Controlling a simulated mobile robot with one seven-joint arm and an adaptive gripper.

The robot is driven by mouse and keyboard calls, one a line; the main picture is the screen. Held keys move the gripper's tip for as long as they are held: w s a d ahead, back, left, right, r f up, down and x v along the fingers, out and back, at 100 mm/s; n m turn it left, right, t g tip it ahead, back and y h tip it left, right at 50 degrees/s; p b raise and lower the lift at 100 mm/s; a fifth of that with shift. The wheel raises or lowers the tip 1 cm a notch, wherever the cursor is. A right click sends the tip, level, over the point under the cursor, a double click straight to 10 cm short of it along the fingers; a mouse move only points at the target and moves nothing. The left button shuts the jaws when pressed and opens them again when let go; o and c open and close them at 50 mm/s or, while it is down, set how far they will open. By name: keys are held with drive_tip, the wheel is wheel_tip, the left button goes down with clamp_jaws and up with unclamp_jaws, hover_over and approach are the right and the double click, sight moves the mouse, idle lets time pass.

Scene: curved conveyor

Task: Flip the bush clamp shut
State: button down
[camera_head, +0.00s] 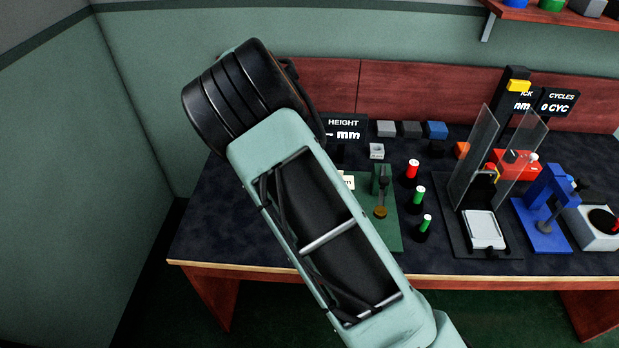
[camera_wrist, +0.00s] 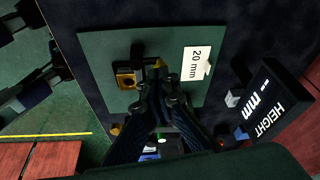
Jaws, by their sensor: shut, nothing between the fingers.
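A dark green base plate (camera_head: 393,240) lies on the bench, and it also shows in the wrist view (camera_wrist: 98,52). On it stands a green post fixture (camera_head: 381,180) with a brass piece (camera_head: 380,212) at its foot. In the wrist view a brass block (camera_wrist: 126,79) with a round hole sits on the plate beside a dark bar. I cannot tell for sure which fixture is the bush clamp, or how its lever lies. My gripper (camera_wrist: 154,76) is shut and empty over the plate, close beside the brass block, near a small yellow tip (camera_wrist: 159,62). My arm hides the gripper in the head view.
A 20 mm label (camera_wrist: 196,63) lies on the plate, with a HEIGHT display (camera_head: 343,128) behind. To the right stand red and green pegs (camera_head: 412,170), a clear-walled fixture (camera_head: 486,228), a red device (camera_head: 530,163) and a blue press (camera_head: 545,205). The bench's front edge (camera_head: 470,277) is near.

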drive_tip(key=v, duration=0.5)
drive_tip(key=shift+r, duration=0.4)
